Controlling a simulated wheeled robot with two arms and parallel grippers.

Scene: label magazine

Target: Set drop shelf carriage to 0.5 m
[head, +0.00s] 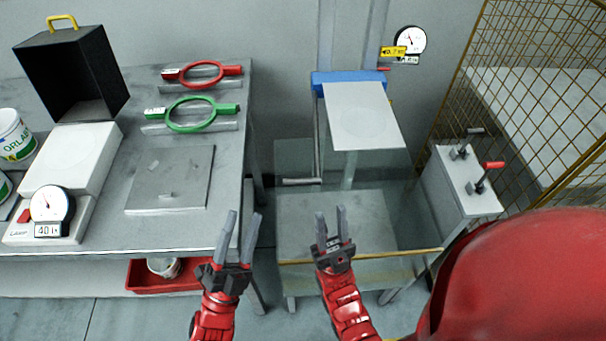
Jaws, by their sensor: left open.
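The drop shelf carriage is a blue block (349,77) on a pale vertical column (352,35), bearing a white shelf plate (365,118). It sits high above the glass-sided bay. A yellow tag (393,52) beside the column carries small figures that I cannot read surely. A thin upright rod with a grey crank-like handle (300,182) is left of the shelf. My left gripper (239,236) is open and empty, in front of the bench's right edge. My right gripper (331,222) is open and empty, below the shelf and in front of the bay. Neither touches the carriage.
A round dial (411,40) is on the wall. A grey box (462,185) with a red-handled lever (487,173) stands right, by a yellow mesh fence (530,70). The left bench (165,235) holds red (202,74) and green (192,114) rings, a scale (50,215) and a black box.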

